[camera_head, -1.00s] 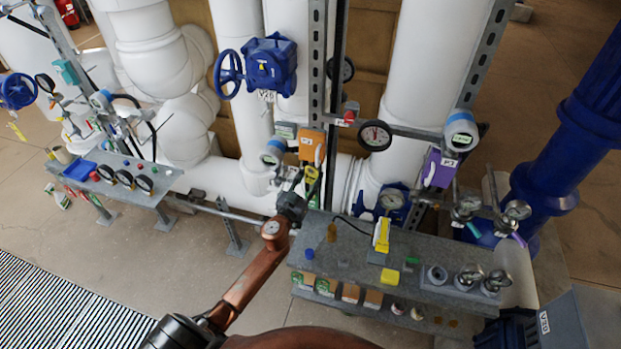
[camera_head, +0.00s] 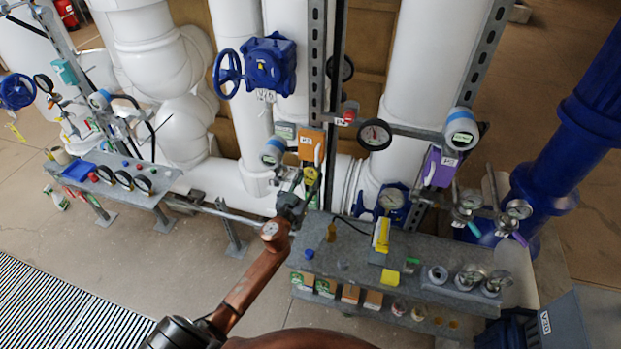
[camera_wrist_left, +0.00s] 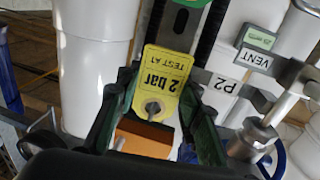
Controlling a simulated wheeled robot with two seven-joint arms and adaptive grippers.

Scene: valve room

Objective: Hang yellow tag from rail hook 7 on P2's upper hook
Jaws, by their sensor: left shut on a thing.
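My left gripper (camera_head: 300,193) is at the valve manifold below the orange box (camera_head: 306,148). It is shut on a yellow tag (camera_wrist_left: 170,75), which reads "2 bar TEST A1" and appears upside down in the left wrist view. The tag shows small in the head view (camera_head: 311,177). A grey spot marks the tag's hole; I cannot tell whether a hook passes through it. The P2 label (camera_wrist_left: 222,85) is just right of the tag in the left wrist view. P2's upper hook cannot be made out. My right gripper is not in view.
Close to the gripper are a VENT label (camera_wrist_left: 258,60), a metal valve fitting (camera_wrist_left: 252,138) and a steel upright (camera_head: 316,60). A grey bench (camera_head: 350,258) with gauges and small parts stands right of my arm. A second bench (camera_head: 140,190) is at left.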

